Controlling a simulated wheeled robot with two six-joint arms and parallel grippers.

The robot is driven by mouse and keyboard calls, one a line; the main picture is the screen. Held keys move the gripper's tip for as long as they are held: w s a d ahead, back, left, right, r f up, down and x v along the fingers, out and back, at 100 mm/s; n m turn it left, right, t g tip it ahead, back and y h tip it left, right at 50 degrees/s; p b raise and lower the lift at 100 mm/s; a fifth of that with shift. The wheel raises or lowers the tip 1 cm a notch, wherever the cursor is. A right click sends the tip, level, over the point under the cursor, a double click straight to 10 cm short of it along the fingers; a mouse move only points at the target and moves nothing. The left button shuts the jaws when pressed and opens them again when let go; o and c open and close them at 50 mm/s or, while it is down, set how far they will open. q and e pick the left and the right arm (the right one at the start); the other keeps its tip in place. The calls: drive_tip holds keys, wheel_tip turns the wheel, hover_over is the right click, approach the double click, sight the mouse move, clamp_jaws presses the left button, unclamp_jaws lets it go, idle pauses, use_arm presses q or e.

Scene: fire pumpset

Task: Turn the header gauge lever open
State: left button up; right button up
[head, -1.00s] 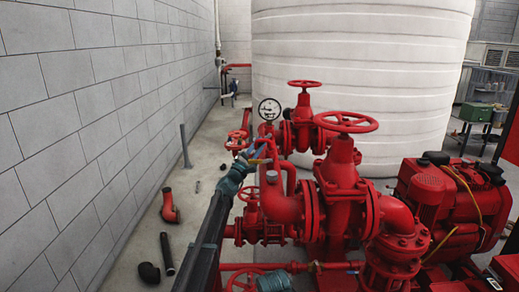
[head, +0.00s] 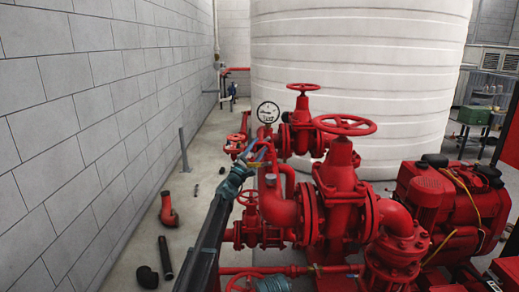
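The header gauge (head: 268,112) is a round white dial with a black rim, above the red pump header. The gauge lever cannot be made out clearly below it. My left gripper (head: 257,152) is just below and slightly left of the gauge, in front of the red pipework. Its fingers look small and bluish, with a yellow piece (head: 262,162) beside them. I cannot tell whether they touch the lever or whether they are open. My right gripper is not seen.
A large red handwheel valve (head: 344,124) stands right of the gauge, with a smaller one (head: 303,88) behind. Red pipes (head: 280,205) crowd the space right of my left arm. Floor to the left is mostly clear, with a loose red elbow (head: 168,210) and black fittings (head: 147,277).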

use_arm(q)
drive_tip(key=b+v, duration=0.6)
drive_tip(key=v, duration=0.7)
drive_tip(key=shift+s+f, duration=0.15)
drive_tip(key=shift+s, duration=0.15)
drive_tip(key=shift+a, duration=0.15)
